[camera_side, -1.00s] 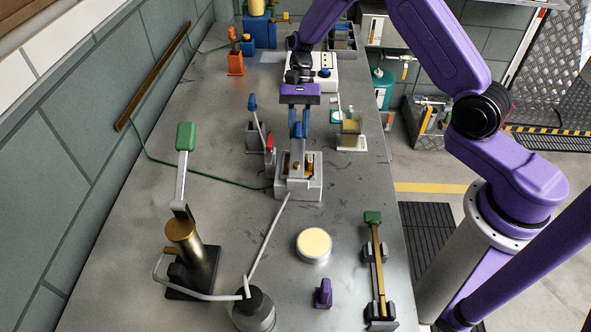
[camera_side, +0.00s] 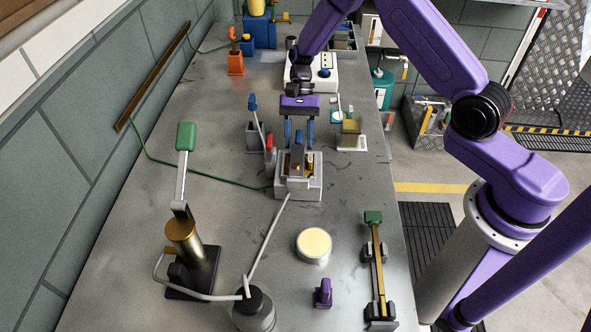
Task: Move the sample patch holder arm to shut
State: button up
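My gripper (camera_side: 299,138) hangs over the middle of the bench with its two blue fingers spread apart, one on each side of a blue-tipped grey lever arm. I take this lever arm (camera_side: 297,160) to be the sample patch holder arm; no label is readable. It looks low and short over its grey block base (camera_side: 298,189), with some brass parts showing beside it. Gaps show between the fingers and the arm's blue tip. Whether the arm touches its seat cannot be seen.
Close on the left stand levers with a blue handle (camera_side: 252,103) and a red handle (camera_side: 269,143). A small fixture (camera_side: 350,134) stands to the right. Nearer are a green-handled lever (camera_side: 186,137), a round pale-topped pot (camera_side: 314,243) and a green-ended bar device (camera_side: 374,262).

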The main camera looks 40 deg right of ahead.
jog(key=shift+w+r, duration=0.1)
jog(key=v, duration=0.7)
dwell(0.5)
jog(key=v, duration=1.6)
jog(key=s+a+r+n+t+h, duration=0.1)
jog(key=s+a+r+n+h, duration=0.1)
jog(key=s+a+n, duration=0.5)
jog(key=s+a+r+n+t+h, duration=0.1)
jog(key=s+a+r+n+h, duration=0.1)
jog(key=s+a, duration=0.45)
jog(key=s+d+f+n+t, duration=0.1)
jog(key=s+n, duration=0.3)
jog(key=s, duration=0.4)
jog(key=s+d+f+n+t, duration=0.1)
jog(key=s+d+n, duration=0.3)
jog(key=s, duration=0.5)
jog(key=s+d+f+n+t, duration=0.1)
jog(key=s+d+f+n, duration=0.2)
jog(key=s, duration=0.6)
jog(key=shift+n+h, duration=0.3)
jog(key=shift+n, duration=0.5)
